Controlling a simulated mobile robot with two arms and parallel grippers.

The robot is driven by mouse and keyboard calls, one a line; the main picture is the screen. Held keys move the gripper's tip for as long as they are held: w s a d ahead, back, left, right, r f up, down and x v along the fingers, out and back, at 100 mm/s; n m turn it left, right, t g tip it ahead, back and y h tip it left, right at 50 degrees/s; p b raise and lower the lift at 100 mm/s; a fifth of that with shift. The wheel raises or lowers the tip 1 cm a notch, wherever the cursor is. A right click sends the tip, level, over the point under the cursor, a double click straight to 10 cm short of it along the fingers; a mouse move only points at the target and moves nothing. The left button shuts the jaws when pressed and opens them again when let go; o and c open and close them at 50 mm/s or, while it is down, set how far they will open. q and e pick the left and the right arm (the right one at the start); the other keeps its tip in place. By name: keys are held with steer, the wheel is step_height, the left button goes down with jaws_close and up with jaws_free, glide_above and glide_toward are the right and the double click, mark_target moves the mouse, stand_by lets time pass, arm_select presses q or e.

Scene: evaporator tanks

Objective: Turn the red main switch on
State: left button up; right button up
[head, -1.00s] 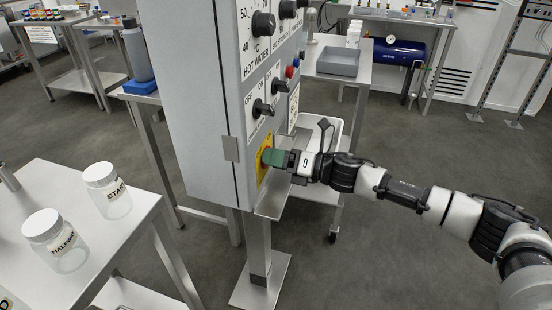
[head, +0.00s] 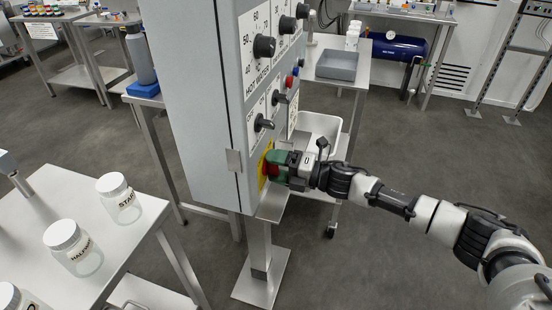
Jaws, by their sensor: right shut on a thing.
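The red main switch (head: 270,169) sits on a yellow plate (head: 262,166) low on the narrow front of the grey control cabinet. Only a small red part shows; the rest is hidden by my gripper. My right gripper (head: 275,164), with green fingers, reaches in from the right and is shut on the switch. Which position the switch points to cannot be read. My left gripper is not in view.
Black knobs (head: 264,47) and other selector switches (head: 263,123) sit above on the cabinet (head: 195,100). A table (head: 125,235) with labelled jars (head: 119,198) stands at left. A grey tray (head: 342,65) is behind. Floor at right is clear.

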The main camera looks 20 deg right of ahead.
steer(key=m+p, duration=0.3)
steer(key=m, duration=0.2)
steer(key=shift+r+m+p, duration=0.15)
steer(key=shift+m+p, duration=0.2)
steer(key=shift+m, duration=0.05)
steer(key=m+p, duration=0.1)
steer(key=m, duration=0.2)
steer(key=shift+p, duration=0.4)
steer(key=shift+m+p, duration=0.4)
steer(key=shift+m, duration=0.5)
steer(key=shift+f+m, duration=0.2)
steer(key=shift+m, duration=0.1)
steer(key=o, duration=0.9)
steer(key=shift+d, duration=0.1)
steer(key=b+v, duration=0.1)
steer(key=v, duration=0.9)
steer(key=shift+s+d, duration=0.25)
steer(key=shift+s, duration=0.05)
